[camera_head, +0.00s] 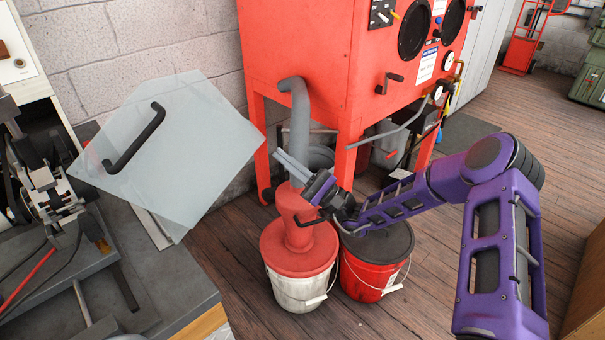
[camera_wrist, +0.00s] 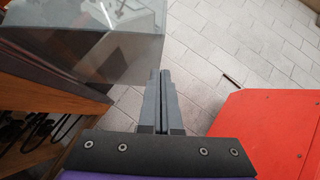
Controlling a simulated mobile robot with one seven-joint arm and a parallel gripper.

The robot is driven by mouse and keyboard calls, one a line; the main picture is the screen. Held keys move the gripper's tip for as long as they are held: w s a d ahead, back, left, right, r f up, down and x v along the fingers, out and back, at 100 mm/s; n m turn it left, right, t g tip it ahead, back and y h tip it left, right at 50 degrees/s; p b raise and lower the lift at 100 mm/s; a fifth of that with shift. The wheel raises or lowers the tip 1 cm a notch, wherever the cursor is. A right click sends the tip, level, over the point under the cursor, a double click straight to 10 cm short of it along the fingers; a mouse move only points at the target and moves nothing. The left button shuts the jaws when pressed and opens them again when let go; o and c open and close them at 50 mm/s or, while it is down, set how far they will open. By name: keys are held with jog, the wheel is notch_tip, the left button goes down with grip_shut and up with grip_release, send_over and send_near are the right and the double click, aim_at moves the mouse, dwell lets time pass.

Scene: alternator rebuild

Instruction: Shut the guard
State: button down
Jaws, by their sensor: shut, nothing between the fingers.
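The guard is a clear, grey-tinted panel (camera_head: 205,130) with a black bar handle (camera_head: 134,140). In the head view it stands tilted and swung out at the left, over the bench's edge. It also shows in the wrist view as a see-through panel (camera_wrist: 110,62) at the upper left. My gripper (camera_head: 283,160) is to the right of the guard, apart from it, above the red cyclone. Its grey fingers (camera_wrist: 160,75) are together and empty, pointing away from me toward the wall. The handle cannot be made out clearly in the wrist view.
A grey-topped bench (camera_head: 165,270) with a machine (camera_head: 45,195) is at the left. A red cabinet (camera_head: 300,60) stands behind my gripper. A red cyclone (camera_head: 305,230) on a white bucket (camera_head: 300,290) and a red bucket (camera_head: 370,275) stand below. Wooden floor is free at the right.

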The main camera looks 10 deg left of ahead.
jog(key=shift+s+a+r, duration=0.25)
jog(key=shift+a+r, duration=0.1)
jog(key=shift+r, duration=0.25)
jog(key=shift+s+a+r, duration=0.25)
jog(key=shift+a+r, duration=0.05)
jog(key=shift+r, duration=0.35)
jog(key=shift+s+a+r, duration=0.25)
jog(key=shift+a+r, duration=0.1)
jog(key=shift+r, duration=0.25)
jog(key=shift+r+g, duration=0.1)
jog(key=shift+g, duration=0.2)
